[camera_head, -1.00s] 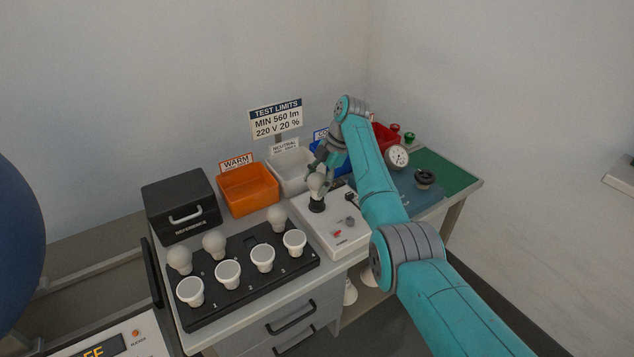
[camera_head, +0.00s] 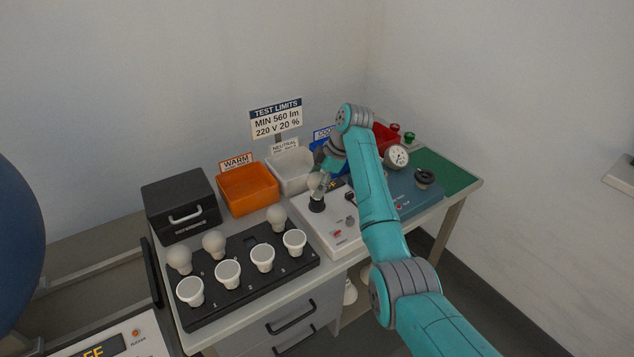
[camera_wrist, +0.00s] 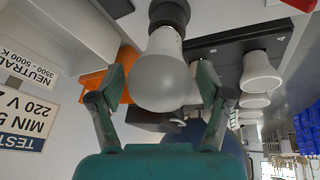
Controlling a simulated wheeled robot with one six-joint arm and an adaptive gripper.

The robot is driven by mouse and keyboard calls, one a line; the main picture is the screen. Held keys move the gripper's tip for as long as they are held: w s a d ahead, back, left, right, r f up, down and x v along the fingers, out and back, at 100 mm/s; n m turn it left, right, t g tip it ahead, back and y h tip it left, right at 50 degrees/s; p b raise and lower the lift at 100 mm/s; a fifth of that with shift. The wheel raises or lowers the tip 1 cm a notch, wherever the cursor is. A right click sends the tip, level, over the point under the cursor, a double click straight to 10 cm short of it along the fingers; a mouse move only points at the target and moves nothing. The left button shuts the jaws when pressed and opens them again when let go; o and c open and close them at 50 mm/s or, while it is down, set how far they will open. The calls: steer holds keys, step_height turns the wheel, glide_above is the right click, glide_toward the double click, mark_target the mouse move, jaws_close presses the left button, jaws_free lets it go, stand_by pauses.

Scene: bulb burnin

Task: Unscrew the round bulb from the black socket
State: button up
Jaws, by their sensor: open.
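The round bulb (camera_head: 315,181) is frosted white and sits upright in the black socket (camera_head: 317,205) on the white test box (camera_head: 335,233). In the wrist view the bulb (camera_wrist: 161,75) hangs upside down from the black socket (camera_wrist: 169,13), with the camera inverted. My gripper (camera_head: 322,183) is at the bulb from the far right side. In the wrist view my gripper (camera_wrist: 161,84) is open, with one finger on each side of the bulb's globe. A gap shows between the bulb and the left finger; the right finger is close to the globe, and I cannot tell whether it touches.
A black tray (camera_head: 245,283) with several bulbs stands at the front left. Behind are an orange bin (camera_head: 249,190), a white bin (camera_head: 290,170) and a black case (camera_head: 181,205). A gauge (camera_head: 397,157) stands to the right. The green mat (camera_head: 450,178) has clear room.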

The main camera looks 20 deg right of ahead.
steer(key=m, duration=0.2)
steer(key=m+t+h, duration=0.1)
steer(key=m, duration=0.1)
steer(key=shift+a+m+t, duration=0.1)
steer(key=shift+m+t, duration=0.2)
steer(key=m+t+h, duration=0.1)
steer(key=m, duration=0.3)
steer(key=shift+h, duration=0.4)
steer(key=m+h, duration=0.1)
steer(key=m, duration=0.3)
steer(key=shift+m+h, duration=0.4)
steer(key=m+h, duration=0.1)
steer(key=m, duration=0.3)
steer(key=shift+h, duration=0.3)
